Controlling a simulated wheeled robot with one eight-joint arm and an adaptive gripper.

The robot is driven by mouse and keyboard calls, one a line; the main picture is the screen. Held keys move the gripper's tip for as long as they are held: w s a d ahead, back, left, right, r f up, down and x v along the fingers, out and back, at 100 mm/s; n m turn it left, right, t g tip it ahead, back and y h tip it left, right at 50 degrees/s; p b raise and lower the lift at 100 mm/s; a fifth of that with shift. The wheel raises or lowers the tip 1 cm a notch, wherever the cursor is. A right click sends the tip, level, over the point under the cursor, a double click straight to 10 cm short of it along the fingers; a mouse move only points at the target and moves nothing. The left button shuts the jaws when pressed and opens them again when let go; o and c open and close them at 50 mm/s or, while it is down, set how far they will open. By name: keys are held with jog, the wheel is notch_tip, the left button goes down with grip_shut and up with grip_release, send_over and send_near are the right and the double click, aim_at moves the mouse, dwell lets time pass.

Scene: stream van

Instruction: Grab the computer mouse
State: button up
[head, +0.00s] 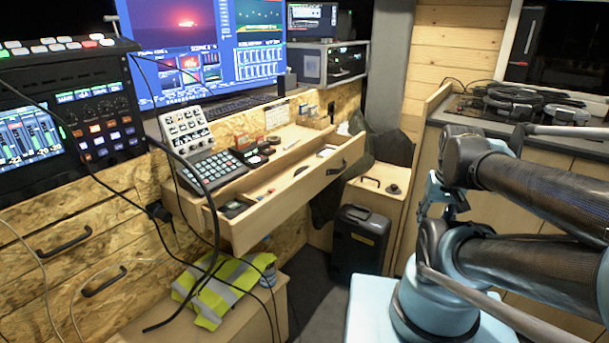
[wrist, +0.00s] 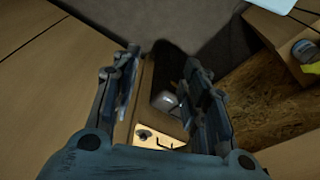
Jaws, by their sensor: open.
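I cannot clearly make out a computer mouse in either view. Several small dark items lie on the wooden desk (head: 283,137) and in its open drawer (head: 303,180) in the head view, too small to tell apart. My gripper (wrist: 163,85) shows in the wrist view with its two fingers wide apart and nothing held between them. It points down over the floor area, above a black case (wrist: 168,75) and a light wooden box (wrist: 147,137) with a handle. In the head view my arm is at the right, away from the desk.
The black case (head: 359,243) and wooden box (head: 376,196) stand right of the drawer. A keypad (head: 212,171) and control panel (head: 186,130) sit at the desk's left. Cables hang in front of the left cabinets. A yellow vest (head: 222,288) lies below. Coiled cables (head: 515,101) lie on the right counter.

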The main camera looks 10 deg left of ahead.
jog(key=shift+o, duration=0.9)
jog(key=w+a+r+n, duration=0.5)
jog(key=w+r+n, duration=0.1)
jog(key=r, duration=0.3)
jog(key=shift+w+n+g+y, duration=0.3)
jog(key=shift+w+n+g, duration=0.1)
jog(key=shift+n, duration=0.5)
jog(key=w+a+r+n+g, duration=0.1)
jog(key=w+a+r+n, duration=0.5)
jog(key=w+a+n, duration=0.3)
jog(key=n+g, duration=0.2)
jog(key=n, duration=1.3)
send_over(304, 167)
jog(key=f, duration=1)
jog(key=shift+w, duration=0.25)
jog(key=shift+s+f, duration=0.25)
jog(key=shift+f, duration=1.15)
jog(key=shift+s+f, duration=0.2)
jog(key=shift+f, duration=1.2)
jog(key=c, duration=0.9)
